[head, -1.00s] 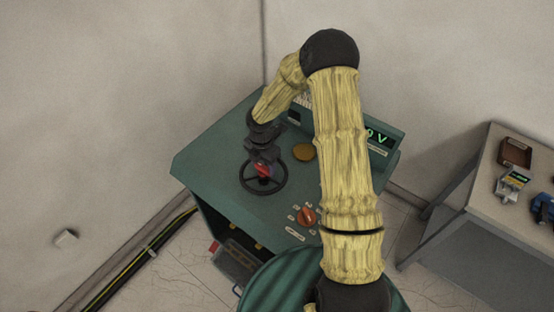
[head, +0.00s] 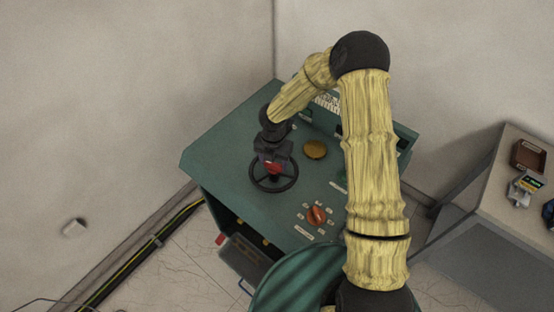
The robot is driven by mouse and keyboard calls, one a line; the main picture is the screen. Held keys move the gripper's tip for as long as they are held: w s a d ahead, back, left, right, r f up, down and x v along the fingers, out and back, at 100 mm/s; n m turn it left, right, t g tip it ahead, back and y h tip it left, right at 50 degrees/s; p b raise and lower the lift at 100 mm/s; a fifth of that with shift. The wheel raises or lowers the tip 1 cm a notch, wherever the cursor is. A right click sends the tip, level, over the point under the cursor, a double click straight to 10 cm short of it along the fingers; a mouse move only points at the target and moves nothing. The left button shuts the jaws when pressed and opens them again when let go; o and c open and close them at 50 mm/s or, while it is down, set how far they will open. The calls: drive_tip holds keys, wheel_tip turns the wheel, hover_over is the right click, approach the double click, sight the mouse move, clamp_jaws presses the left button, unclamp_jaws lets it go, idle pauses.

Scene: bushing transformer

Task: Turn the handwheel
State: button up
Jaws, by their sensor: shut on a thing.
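The handwheel (head: 293,183) is a dark ring with spokes, lying flat on the green console top, left of its middle. A red part (head: 273,168) shows at its centre, partly covered by my gripper. My gripper (head: 272,165) points down over the wheel's centre and is shut on the handwheel. Its fingertips are small and dark here, so the exact place of contact is hard to see.
The green console (head: 225,150) also carries an orange-red knob (head: 316,215) ringed by small labels and a round yellow-brown disc (head: 315,149). My arm hides part of the console's right side. A side table (head: 480,215) with small devices stands at right.

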drive_tip(key=shift+w+a+r, duration=0.1)
drive_tip(key=o, duration=1.4)
wheel_tip(320, 180, up, 17)
drive_tip(key=b, duration=0.3)
drive_tip(key=shift+r, duration=0.15)
